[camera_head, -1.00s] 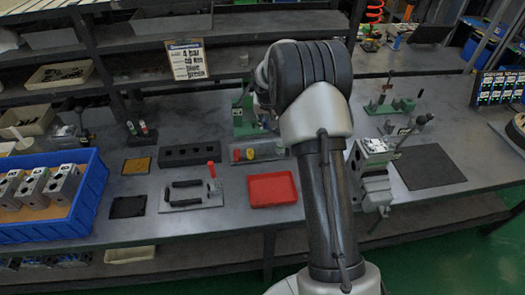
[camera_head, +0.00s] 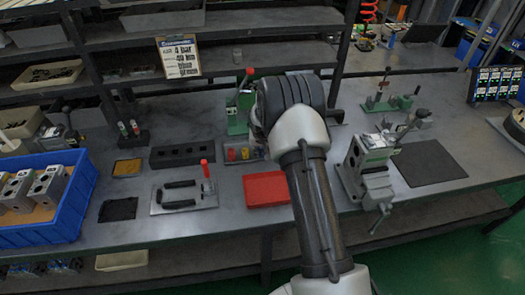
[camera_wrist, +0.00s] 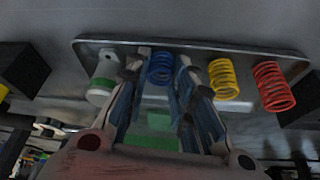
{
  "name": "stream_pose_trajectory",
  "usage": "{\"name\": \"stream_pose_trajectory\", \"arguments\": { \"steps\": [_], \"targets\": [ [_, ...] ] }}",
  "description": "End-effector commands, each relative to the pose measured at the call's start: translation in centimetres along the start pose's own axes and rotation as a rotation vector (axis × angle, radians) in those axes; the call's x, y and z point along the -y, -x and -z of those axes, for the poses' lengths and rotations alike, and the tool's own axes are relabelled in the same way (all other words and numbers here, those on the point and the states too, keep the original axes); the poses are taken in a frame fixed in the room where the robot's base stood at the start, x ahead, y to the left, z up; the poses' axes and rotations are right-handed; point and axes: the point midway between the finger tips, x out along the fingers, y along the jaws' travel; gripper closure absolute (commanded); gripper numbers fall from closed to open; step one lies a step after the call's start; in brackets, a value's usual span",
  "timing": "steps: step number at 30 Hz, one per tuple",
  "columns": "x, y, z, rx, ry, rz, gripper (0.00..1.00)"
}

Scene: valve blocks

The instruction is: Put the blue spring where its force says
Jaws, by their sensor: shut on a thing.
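The blue spring (camera_wrist: 160,68) stands in the wrist view between the two fingers of my gripper (camera_wrist: 162,66), which is shut on it. It is still at the grey plate (camera_wrist: 120,48); whether it is lifted clear I cannot tell. On the same plate are a yellow spring (camera_wrist: 224,78), a red spring (camera_wrist: 272,86) and a white cylinder with a green band (camera_wrist: 103,78).
A green press with a red lever (camera_head: 238,110) stands behind the spring plate. A red tray (camera_head: 268,189), a toggle clamp plate (camera_head: 183,197) and a black block with holes (camera_head: 184,156) lie nearby. A vice (camera_head: 370,170) stands right of my arm. A blue crate (camera_head: 45,228) is at left.

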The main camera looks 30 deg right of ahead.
Motion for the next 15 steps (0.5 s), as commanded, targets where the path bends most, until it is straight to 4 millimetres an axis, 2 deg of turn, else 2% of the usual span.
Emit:
{"name": "stream_pose_trajectory", "arguments": {
  "steps": [8,9,12,15],
  "targets": [
    [0.01,-0.22,-0.03,-0.002,0.000,0.000,0.94],
    [0.01,-0.26,-0.06,-0.001,0.000,0.000,0.76],
    [0.01,-0.15,-0.02,-0.001,0.000,0.000,0.70],
    [0.01,-0.14,-0.01,-0.001,0.000,0.000,0.69]
  ]
}}
